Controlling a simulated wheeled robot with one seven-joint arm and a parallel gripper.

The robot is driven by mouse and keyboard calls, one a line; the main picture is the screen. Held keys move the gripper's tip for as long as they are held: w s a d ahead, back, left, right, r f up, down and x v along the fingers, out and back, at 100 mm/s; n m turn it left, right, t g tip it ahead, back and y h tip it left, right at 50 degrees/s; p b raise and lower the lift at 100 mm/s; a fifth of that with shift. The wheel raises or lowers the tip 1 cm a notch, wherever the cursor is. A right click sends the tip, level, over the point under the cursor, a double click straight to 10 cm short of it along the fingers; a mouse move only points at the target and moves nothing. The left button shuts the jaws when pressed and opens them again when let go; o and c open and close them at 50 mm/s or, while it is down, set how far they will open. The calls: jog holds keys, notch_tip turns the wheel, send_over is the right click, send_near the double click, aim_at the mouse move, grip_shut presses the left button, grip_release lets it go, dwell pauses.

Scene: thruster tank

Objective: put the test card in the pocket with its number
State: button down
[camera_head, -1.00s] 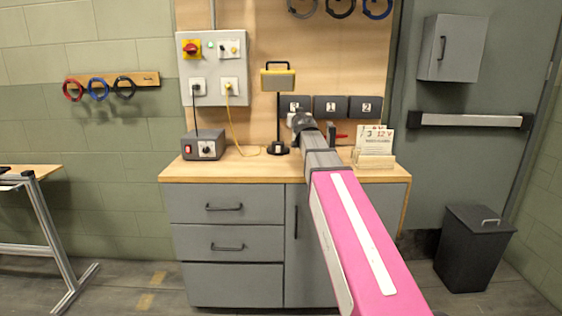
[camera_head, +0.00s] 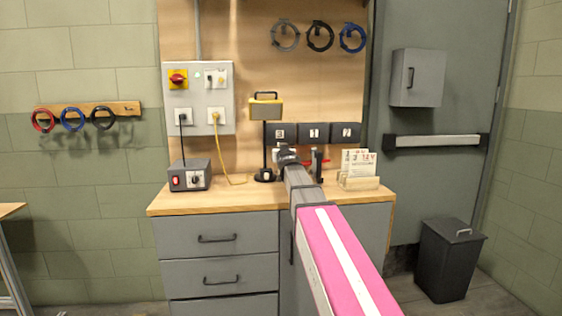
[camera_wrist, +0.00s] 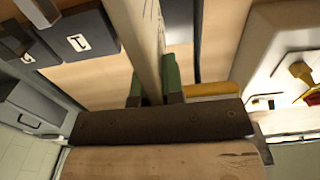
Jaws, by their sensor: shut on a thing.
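My gripper (camera_wrist: 154,86) has green-padded fingers shut on a thin pale card (camera_wrist: 146,45), seen nearly edge-on in the wrist view. Faint marks show on one face, but I cannot read its number. Three dark pockets hang on the back board, marked 3 (camera_head: 279,133), 1 (camera_head: 313,133) and 2 (camera_head: 346,132) from left to right. In the wrist view a pocket marked 1 (camera_wrist: 85,40) lies left of the held card, apart from it. Other printed cards (camera_head: 360,162) stand in a wooden holder (camera_head: 359,184).
On the bench (camera_head: 225,200) are a grey power box (camera_head: 188,175) and a lamp (camera_head: 265,108) on a black stand, left of my arm. A red-handled tool (camera_head: 322,160) is right of it. A switch panel (camera_head: 198,97) and cable loops (camera_head: 320,35) are above.

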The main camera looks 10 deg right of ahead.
jog(key=shift+f, duration=1.85)
jog(key=c, duration=1.2)
grip_release()
jog(key=shift+c, duration=0.2)
jog(key=shift+r, duration=0.2)
